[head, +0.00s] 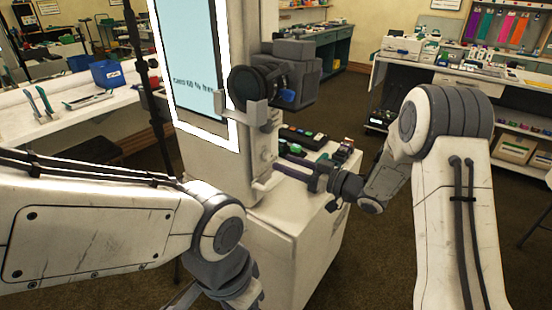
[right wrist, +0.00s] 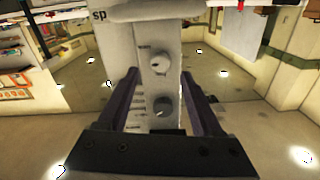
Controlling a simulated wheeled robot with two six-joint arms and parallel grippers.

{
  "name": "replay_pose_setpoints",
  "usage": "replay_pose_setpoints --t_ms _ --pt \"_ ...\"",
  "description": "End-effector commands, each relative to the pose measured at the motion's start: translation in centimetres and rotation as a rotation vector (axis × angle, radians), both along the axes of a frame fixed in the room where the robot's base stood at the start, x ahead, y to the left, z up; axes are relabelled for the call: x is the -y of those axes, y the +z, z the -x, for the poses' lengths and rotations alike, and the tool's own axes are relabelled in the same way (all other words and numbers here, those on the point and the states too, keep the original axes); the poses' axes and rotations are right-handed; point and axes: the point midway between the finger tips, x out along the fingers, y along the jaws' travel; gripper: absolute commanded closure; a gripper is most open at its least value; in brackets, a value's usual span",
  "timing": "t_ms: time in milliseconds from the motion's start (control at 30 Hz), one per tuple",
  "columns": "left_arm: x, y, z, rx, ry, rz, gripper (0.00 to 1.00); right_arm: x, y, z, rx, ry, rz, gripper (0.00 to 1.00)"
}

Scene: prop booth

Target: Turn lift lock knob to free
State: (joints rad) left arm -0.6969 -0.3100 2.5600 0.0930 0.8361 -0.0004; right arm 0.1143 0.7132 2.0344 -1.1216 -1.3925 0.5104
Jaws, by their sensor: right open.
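A pale upright panel on the column carries two round knobs in the right wrist view, an upper light one (right wrist: 160,63) and a lower grey one (right wrist: 162,105). Small print beside them is too blurred to read, so I cannot tell which is the lift lock knob or how it is set. My right gripper (head: 284,167) reaches the column from the right, and it also shows in the right wrist view (right wrist: 159,78). Its dark fingers are open, one on each side of the knobs, with nothing gripped. My left arm ends at the bottom edge; its gripper is out of sight.
A black camera (head: 285,75) is mounted on the column above my right gripper. A lit screen (head: 190,50) faces left of it. A dark button box (head: 303,136) lies on the white cabinet (head: 283,235) beside the column. Workbenches stand further back on both sides.

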Motion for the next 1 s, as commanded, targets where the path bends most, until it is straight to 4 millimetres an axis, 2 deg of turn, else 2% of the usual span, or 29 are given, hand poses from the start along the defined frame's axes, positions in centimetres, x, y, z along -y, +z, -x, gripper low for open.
replay_pose_setpoints --t_ms 33,200,400,633,767,800,1000 --pt "0.0 0.2 0.0 0.0 0.0 0.0 0.5 -0.9 0.1 -0.5 0.0 0.003 0.0 0.33" --pt "0.0 0.4 0.0 0.0 0.0 0.0 0.5 -2.8 0.0 -1.8 0.0 0.002 0.001 0.33" --pt "0.0 0.5 0.0 0.0 0.0 0.0 0.5 -3.6 0.0 -2.4 -0.001 0.0 0.001 0.33" --pt "0.0 0.5 0.0 0.0 0.0 0.0 0.5 -3.6 0.0 -2.4 -0.001 -0.001 0.001 0.33" --pt "0.0 0.5 0.0 0.0 0.0 0.0 0.5 -3.6 0.0 -2.4 -0.001 -0.002 0.001 0.83" --pt "0.0 0.5 0.0 0.0 0.0 0.0 0.5 -3.6 0.0 -2.4 -0.001 -0.001 0.001 0.98" --pt "0.0 0.4 0.0 0.0 0.0 0.0 0.5 -3.6 0.0 -2.4 0.003 -0.001 0.004 1.0"
